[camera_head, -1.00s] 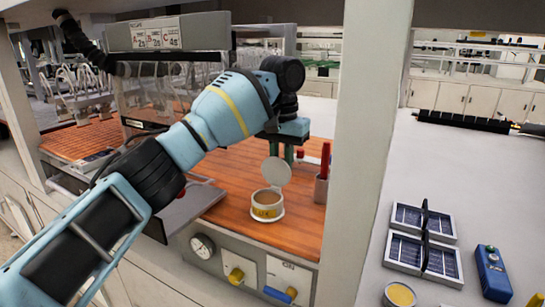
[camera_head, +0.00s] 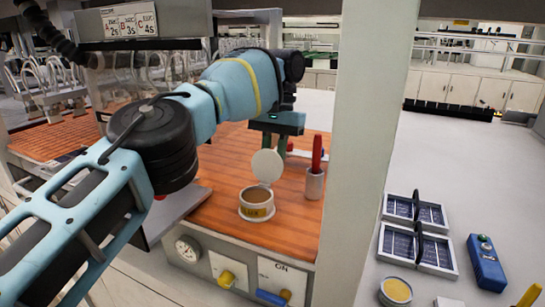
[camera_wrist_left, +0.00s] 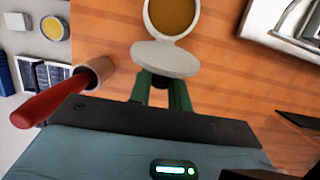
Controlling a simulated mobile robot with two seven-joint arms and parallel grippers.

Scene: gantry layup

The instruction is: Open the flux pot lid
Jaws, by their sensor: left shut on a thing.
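The flux pot (camera_head: 257,205) is a small white round pot with a yellow label and tan contents, standing on the orange-brown work surface. Its round white lid (camera_head: 266,166) stands tilted up at the pot's back edge, and the pot's mouth is uncovered. The wrist view also shows the pot (camera_wrist_left: 171,14) and the lid (camera_wrist_left: 165,58). My left gripper (camera_head: 275,145) is behind the raised lid, fingers pointing down. My right gripper is out of view.
A grey cup (camera_head: 315,184) with a red-handled tool (camera_head: 317,153) stands just right of the pot. A pale post (camera_head: 361,150) rises farther right. Beyond it, a white counter holds dark-celled panels (camera_head: 437,258), a blue box (camera_head: 488,262) and a yellow-topped tin (camera_head: 397,291).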

